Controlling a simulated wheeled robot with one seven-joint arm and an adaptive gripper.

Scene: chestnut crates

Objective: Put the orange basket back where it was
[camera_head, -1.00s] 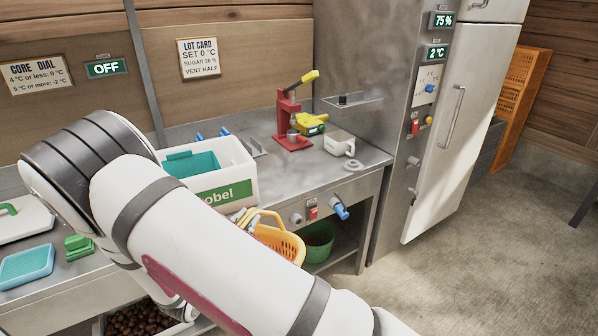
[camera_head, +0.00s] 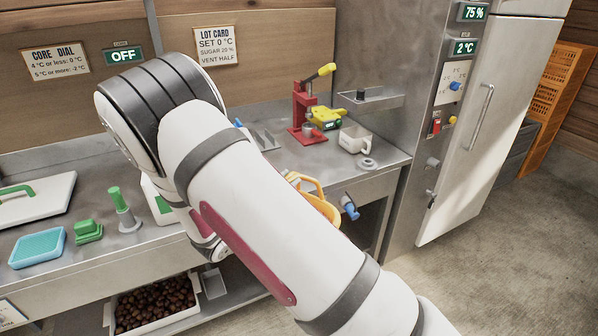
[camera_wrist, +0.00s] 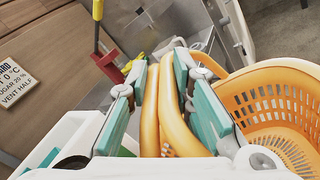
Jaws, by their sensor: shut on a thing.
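The orange basket (camera_head: 320,208) shows in the head view only in part, in front of the steel bench beside the blue knob. My arm hides the rest of it. In the wrist view, its perforated body (camera_wrist: 280,100) hangs at the right, and its handle runs up between the fingers. My gripper (camera_wrist: 167,85), with teal finger pads, is shut on the handle. In the head view my arm hides the gripper.
A red press (camera_head: 302,115), a yellow device (camera_head: 326,118) and a white mug (camera_head: 354,139) stand on the bench (camera_head: 290,156). A chestnut crate (camera_head: 185,322) sits below.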

